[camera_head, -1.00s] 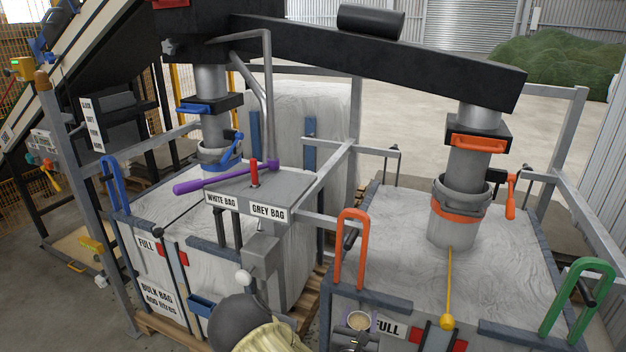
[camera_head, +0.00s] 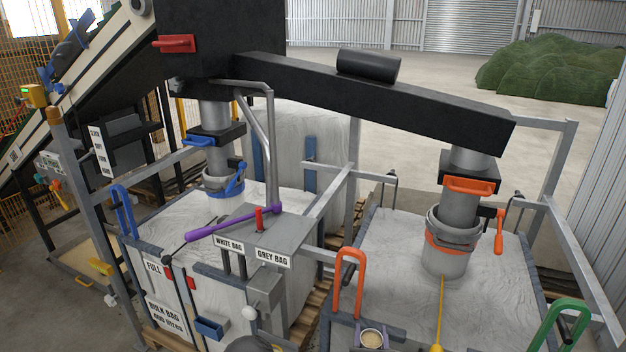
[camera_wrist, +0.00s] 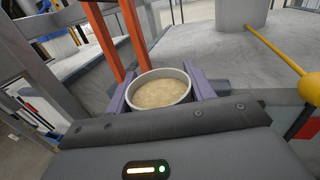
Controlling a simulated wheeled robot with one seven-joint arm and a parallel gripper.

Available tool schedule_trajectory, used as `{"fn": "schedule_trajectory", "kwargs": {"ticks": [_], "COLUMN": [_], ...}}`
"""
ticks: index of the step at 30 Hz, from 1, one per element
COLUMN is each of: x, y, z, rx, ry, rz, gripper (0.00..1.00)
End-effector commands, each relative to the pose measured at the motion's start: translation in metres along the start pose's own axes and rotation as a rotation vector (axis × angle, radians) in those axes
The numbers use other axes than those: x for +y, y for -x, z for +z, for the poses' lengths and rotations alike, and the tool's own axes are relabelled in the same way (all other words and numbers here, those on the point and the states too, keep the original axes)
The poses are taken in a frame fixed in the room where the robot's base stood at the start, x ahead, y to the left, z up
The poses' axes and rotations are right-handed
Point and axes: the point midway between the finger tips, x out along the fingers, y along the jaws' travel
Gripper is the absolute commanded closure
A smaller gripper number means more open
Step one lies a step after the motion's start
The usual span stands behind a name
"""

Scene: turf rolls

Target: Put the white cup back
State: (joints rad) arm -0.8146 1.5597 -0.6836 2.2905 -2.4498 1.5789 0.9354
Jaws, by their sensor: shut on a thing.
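The white cup (camera_wrist: 183,92) is round and pale-rimmed, filled near the brim with tan grainy material. In the wrist view it sits upright between the purple fingers of my gripper (camera_wrist: 158,88), which are shut on it. In the head view the cup (camera_head: 371,340) and my gripper (camera_head: 372,336) are at the bottom edge, in front of the right bag, just right of the foot of the orange handle (camera_head: 350,282). The cup's lower part is hidden.
A small blue holder (camera_head: 210,328) is on the front of the left bag. A yellow rod (camera_head: 440,310) leans on the right bag (camera_head: 400,250). A grey console (camera_head: 262,235) with a purple bar (camera_head: 235,223) stands between the bags. A green handle (camera_head: 570,312) is at right.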

Motion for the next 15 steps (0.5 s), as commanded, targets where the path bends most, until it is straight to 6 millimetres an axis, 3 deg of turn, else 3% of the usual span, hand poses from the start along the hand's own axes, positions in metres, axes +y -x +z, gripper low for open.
{"fn": "schedule_trajectory", "kwargs": {"ticks": [1, 6, 15], "x": [0.0, -0.001, -0.001], "y": [0.001, 0.005, 0.01], "z": [0.015, 0.033, 0.046], "rx": [0.002, 0.008, 0.019], "ry": [0.004, 0.002, -0.004], "rz": [0.017, 0.069, 0.13], "gripper": [0.76, 0.76, 0.76]}}
